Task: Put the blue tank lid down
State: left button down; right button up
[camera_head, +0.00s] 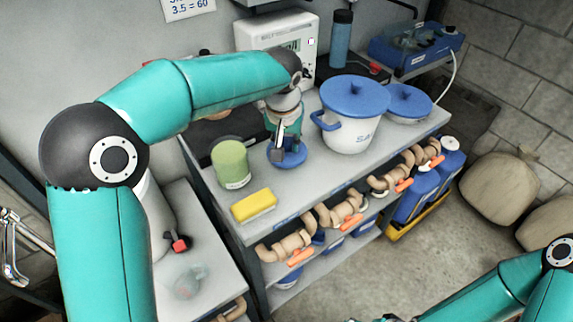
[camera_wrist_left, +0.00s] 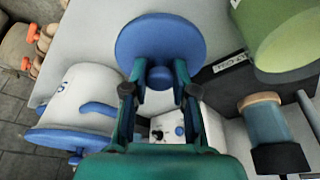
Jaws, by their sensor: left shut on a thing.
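My left gripper (camera_head: 284,142) is over the bench top, shut on the knob of a round blue lid (camera_head: 293,158). In the left wrist view, the blue lid (camera_wrist_left: 160,38) shows as a wide disc, with its knob between the two fingers of the gripper (camera_wrist_left: 160,88). The lid is low at the bench top, between the green canister and the white pot. I cannot tell whether it touches the surface. The fingers hide part of it in the head view.
A green canister (camera_head: 230,165) and a yellow sponge (camera_head: 253,206) stand left of the lid. A white pot (camera_head: 350,132) with its own blue lid (camera_head: 354,92) stands to the right, near a smaller blue-lidded pot (camera_head: 408,102). Bare bench top (camera_head: 305,185) lies in front.

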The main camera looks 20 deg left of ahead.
aim_at(284, 139)
pick_arm(q)
notch_tip(284, 139, down, 8)
jog(key=shift+r, duration=0.1)
dwell(0.4)
jog(key=c, duration=0.9)
grip_release()
jog(key=shift+r, duration=0.15)
jog(key=v, duration=1.2)
jog(key=shift+s, duration=0.1)
